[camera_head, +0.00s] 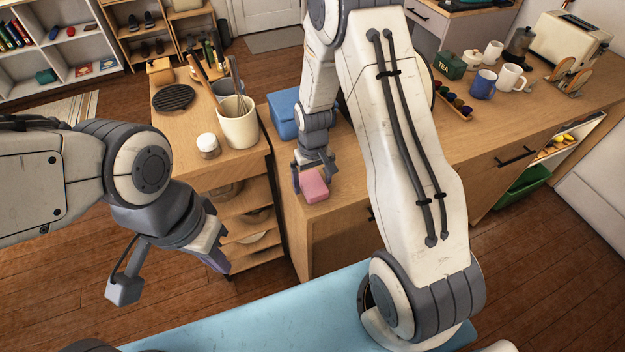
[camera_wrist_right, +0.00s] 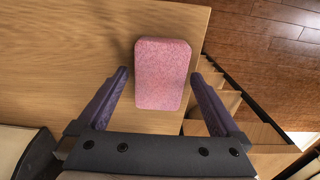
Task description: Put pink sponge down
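The pink sponge (camera_head: 313,186) lies flat on the wooden counter near its front left corner. It also shows in the right wrist view (camera_wrist_right: 162,75), on bare wood close to the counter edge. My right gripper (camera_wrist_right: 159,76) is open, with one finger on each side of the sponge and a visible gap on both sides. In the head view the right gripper (camera_head: 311,176) is just above and behind the sponge. My left gripper (camera_head: 170,275) is open and empty, its fingers spread wide, at the lower left away from the counter.
A blue box (camera_head: 284,115) stands behind the sponge. A lower side unit (camera_head: 190,150) to the left holds a cream crock (camera_head: 238,124) and a jar (camera_head: 208,145). Mugs (camera_head: 483,84) and a toaster (camera_head: 570,42) stand farther right. My right arm hides the counter's middle.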

